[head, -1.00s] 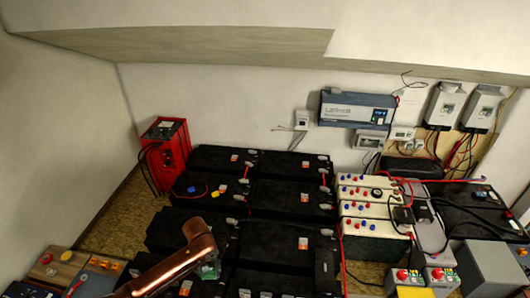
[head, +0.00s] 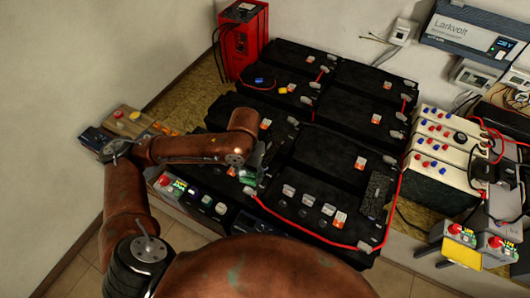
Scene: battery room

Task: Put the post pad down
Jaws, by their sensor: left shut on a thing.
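My left arm comes in from the left and reaches over the black batteries. My left gripper (head: 256,168) is small in the head view, pointing down above the batteries near the left-middle of the bank. It is shut on the post pad, which is mostly hidden; a small green patch (head: 247,175) shows at the fingers, and I cannot tell if it is the pad. Whether the pad touches the battery below is not clear. The front black battery (head: 310,190) lies just right of the gripper, with several caps and tags on top. My right gripper is not in view.
A red charger box (head: 243,38) stands at the back left. A white battery row (head: 441,150) stands at the right, with a yellow plate (head: 462,252) in front. A red cable (head: 300,232) runs along the front battery. Small switch boxes (head: 185,190) sit left of the gripper.

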